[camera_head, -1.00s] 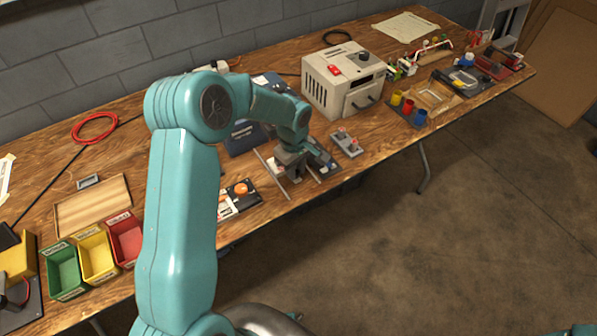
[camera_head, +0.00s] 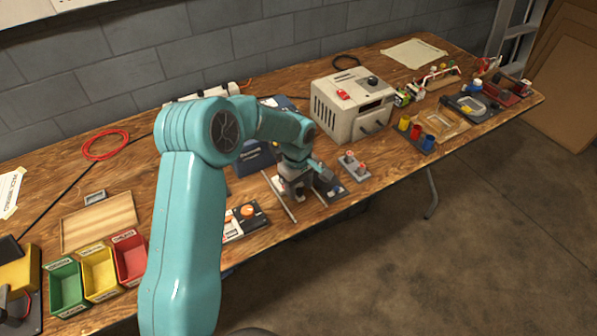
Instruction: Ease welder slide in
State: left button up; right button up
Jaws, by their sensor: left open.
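My left arm comes in from the lower left and reaches over the table. Its gripper (camera_head: 299,192) points down and is open, small in view, over a pair of thin silver rails (camera_head: 281,198) near the table's front edge. The rails look like the welder slide's track. The sliding part is mostly hidden under the gripper, and I cannot tell whether the fingers touch it. A dark blue unit (camera_head: 252,163) stands just behind the rails, partly covered by my arm. My right gripper does not show.
A beige box (camera_head: 350,105) with a red switch stands behind and right. A small grey block with red-topped posts (camera_head: 354,167) lies just right of the gripper. A panel with an orange knob (camera_head: 246,213) lies left. Green, yellow and red bins (camera_head: 100,272) stand front left.

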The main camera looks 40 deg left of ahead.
pick_arm(q)
notch_tip(320, 180, up, 16)
jog(key=shift+s, duration=0.4)
jog(key=shift+c, duration=0.3)
